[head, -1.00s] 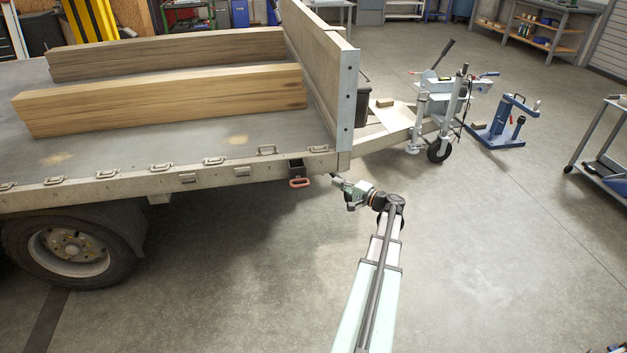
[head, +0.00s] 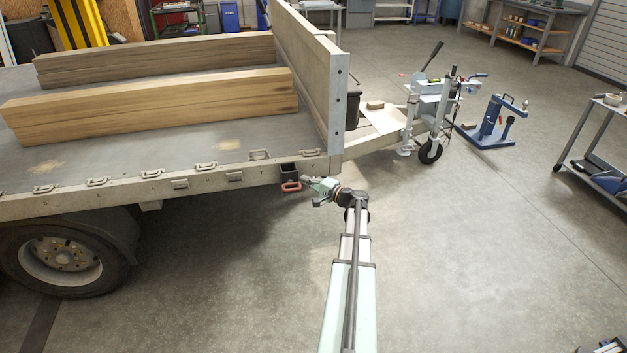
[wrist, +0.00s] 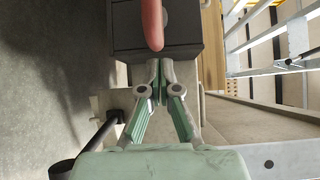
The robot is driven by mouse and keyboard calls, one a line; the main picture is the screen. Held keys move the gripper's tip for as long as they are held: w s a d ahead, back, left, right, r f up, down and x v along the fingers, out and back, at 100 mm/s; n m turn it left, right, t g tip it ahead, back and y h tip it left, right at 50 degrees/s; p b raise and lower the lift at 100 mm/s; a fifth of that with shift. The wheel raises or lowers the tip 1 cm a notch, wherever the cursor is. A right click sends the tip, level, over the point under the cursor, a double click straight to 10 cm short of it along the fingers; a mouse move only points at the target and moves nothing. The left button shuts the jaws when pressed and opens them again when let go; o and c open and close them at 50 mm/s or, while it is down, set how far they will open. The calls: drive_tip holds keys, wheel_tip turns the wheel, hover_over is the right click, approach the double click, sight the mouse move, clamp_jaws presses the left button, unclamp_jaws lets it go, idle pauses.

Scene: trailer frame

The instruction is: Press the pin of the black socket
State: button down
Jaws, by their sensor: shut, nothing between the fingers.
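The black socket (head: 288,170) is fixed to the trailer's side rail near its front corner. A red looped handle (head: 291,187) hangs at its lower front; I take this as its pin, though the shape is small here. My gripper (head: 305,180) is shut and empty, just right of the red handle. In the wrist view the dark socket block (wrist: 126,32) fills the top middle, with the red handle (wrist: 152,28) across it. My shut fingertips (wrist: 160,66) are at the block's lower edge, below the red handle. I cannot tell whether they touch.
The trailer bed (head: 110,146) carries two long timber beams (head: 150,101). Its upright front board (head: 312,75) rises behind the socket. A jockey wheel (head: 430,152) and a blue stand (head: 490,128) are to the right. The floor in front is clear.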

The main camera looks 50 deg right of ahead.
drive_tip(key=shift+s+a, duration=0.25)
drive_tip(key=shift+a, duration=0.5)
drive_tip(key=s+a+b, duration=0.1)
drive_tip(key=s+a, duration=0.1)
drive_tip(key=s, duration=0.1)
drive_tip(key=shift+a+b, duration=0.1)
drive_tip(key=shift+b, duration=0.3)
drive_tip(key=w+d+b, duration=0.1)
drive_tip(key=w+d, duration=0.1)
drive_tip(key=d, duration=0.2)
drive_tip(key=s, duration=1)
drive_tip(key=shift+s+d, duration=0.2)
drive_tip(key=shift+d, duration=0.15)
